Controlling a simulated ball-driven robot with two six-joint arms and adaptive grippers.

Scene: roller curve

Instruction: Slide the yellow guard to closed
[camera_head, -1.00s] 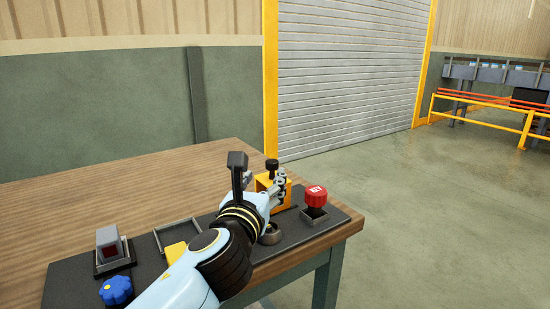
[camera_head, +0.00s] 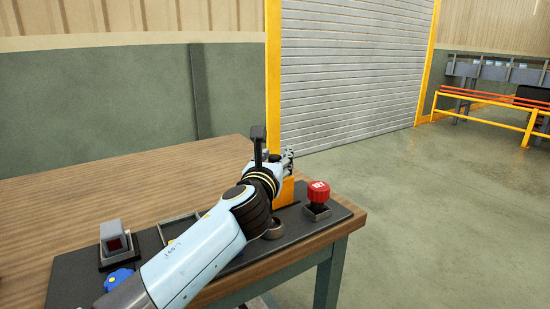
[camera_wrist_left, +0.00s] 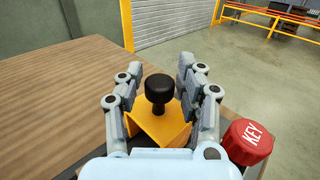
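A yellow guard-like block (camera_wrist_left: 160,124) with a black knob (camera_wrist_left: 159,88) on top stands at the panel's far end in the left wrist view. In the head view its side (camera_head: 286,192) shows partly behind my left arm. My left gripper (camera_head: 287,158) is above it. In the wrist view the gripper's fingers (camera_wrist_left: 159,92) are spread on both sides of the knob, with gaps showing, so it is open and empty. A second small yellow piece (camera_head: 170,242) shows beside a rectangular frame (camera_head: 180,222), mostly hidden by my arm. My right gripper is not in view.
A red KEY knob (camera_head: 318,192) stands close to the right of the block. A grey ring (camera_head: 274,230), a blue knob (camera_head: 118,279) and a grey box with a red face (camera_head: 115,240) are on the dark panel. The wooden table (camera_head: 110,195) is clear behind it.

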